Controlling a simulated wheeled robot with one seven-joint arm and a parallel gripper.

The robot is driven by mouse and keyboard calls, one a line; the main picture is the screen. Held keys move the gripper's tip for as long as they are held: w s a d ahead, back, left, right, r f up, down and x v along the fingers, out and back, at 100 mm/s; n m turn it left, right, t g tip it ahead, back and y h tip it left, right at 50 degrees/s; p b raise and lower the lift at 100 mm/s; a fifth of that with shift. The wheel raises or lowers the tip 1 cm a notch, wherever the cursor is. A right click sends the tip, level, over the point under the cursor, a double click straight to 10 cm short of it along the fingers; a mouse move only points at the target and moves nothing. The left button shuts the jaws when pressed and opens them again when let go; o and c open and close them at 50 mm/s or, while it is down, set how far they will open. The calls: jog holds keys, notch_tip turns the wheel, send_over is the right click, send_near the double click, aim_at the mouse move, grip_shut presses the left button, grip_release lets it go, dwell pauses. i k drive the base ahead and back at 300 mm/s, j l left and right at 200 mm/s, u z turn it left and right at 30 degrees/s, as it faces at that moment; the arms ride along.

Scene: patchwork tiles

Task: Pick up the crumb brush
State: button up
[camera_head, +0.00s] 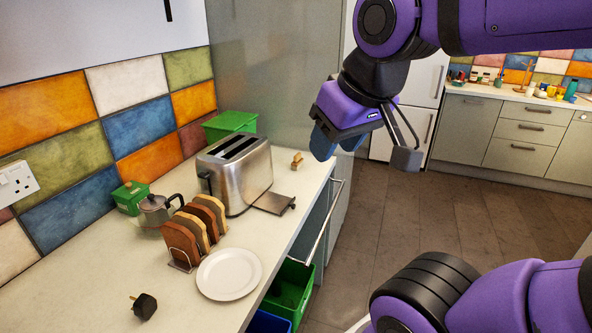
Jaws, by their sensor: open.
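A small tan wooden object (297,160), which looks like the crumb brush, lies on the pale worktop (215,320) just right of the toaster, near the worktop's edge. It is too small to make out bristles. My gripper (363,149) is open and empty, pointing down. In the picture it is right of the brush, past the worktop's edge, and apart from it.
The steel toaster (235,174) has its crumb tray (273,202) pulled out towards the edge. A toast rack (183,267), white plate (229,274), black plug (143,306), metal pot (159,209) and green boxes (230,124) share the worktop. A rail (325,222) runs along its front.

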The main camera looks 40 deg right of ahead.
aim_at(298, 162)
jog(key=i+l+u, duration=0.2)
jog(key=l, duration=0.5)
jog(key=i+l+u, duration=0.2)
jog(key=l, duration=0.5)
jog(key=l+u, duration=0.15)
jog(key=l, duration=0.55)
jog(key=i+l+u, duration=0.2)
jog(key=l, duration=0.55)
jog(key=k, duration=0.05)
